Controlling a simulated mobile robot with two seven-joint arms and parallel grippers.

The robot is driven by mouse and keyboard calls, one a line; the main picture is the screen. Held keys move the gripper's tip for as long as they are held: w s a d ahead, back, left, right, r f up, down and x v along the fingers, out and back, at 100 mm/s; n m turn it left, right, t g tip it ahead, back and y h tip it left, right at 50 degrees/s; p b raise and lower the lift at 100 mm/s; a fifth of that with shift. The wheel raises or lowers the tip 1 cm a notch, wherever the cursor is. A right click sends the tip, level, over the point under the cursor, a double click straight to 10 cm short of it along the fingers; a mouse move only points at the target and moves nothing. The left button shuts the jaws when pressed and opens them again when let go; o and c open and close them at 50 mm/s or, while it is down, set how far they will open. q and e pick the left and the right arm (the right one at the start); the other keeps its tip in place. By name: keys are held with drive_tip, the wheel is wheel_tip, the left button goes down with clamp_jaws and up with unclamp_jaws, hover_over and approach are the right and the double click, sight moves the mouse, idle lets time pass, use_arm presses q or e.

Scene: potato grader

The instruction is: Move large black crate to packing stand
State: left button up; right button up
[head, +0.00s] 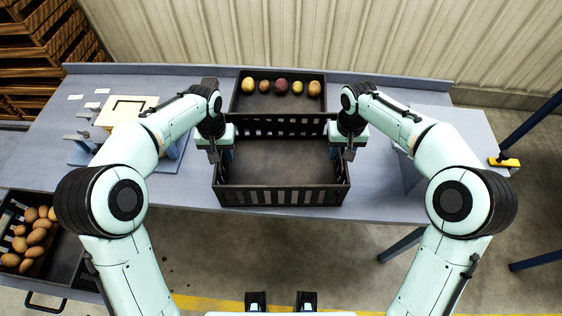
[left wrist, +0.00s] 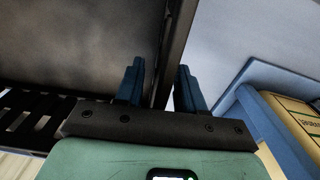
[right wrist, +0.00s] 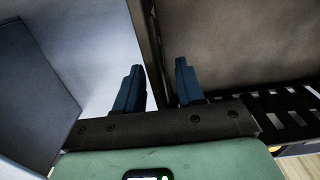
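The large black crate (head: 283,197), open-topped with slotted walls, stands empty on the grey table. My left gripper (head: 212,152) is at its left wall; in the left wrist view, the fingers (left wrist: 160,88) are apart, with the crate's wall (left wrist: 178,40) between them. My right gripper (head: 349,152) is at its right wall; in the right wrist view, the fingers (right wrist: 158,88) are apart, with the wall (right wrist: 149,35) between them. A pale raised surface (head: 462,125) at the table's right end may be the packing stand; my right arm partly hides it.
A black tray (head: 280,104) with several potatoes lies right behind the crate. A wooden-topped fixture (head: 125,110) stands left. A dark bin of potatoes (head: 12,207) is at lower left. A yellow-and-black item (head: 505,162) is at the far right edge.

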use_arm(q)
clamp_jaws()
use_arm(e)
clamp_jaws()
use_arm(q)
drive_tip(key=shift+r, duration=0.2)
use_arm(e)
drive_tip(key=shift+r, duration=0.15)
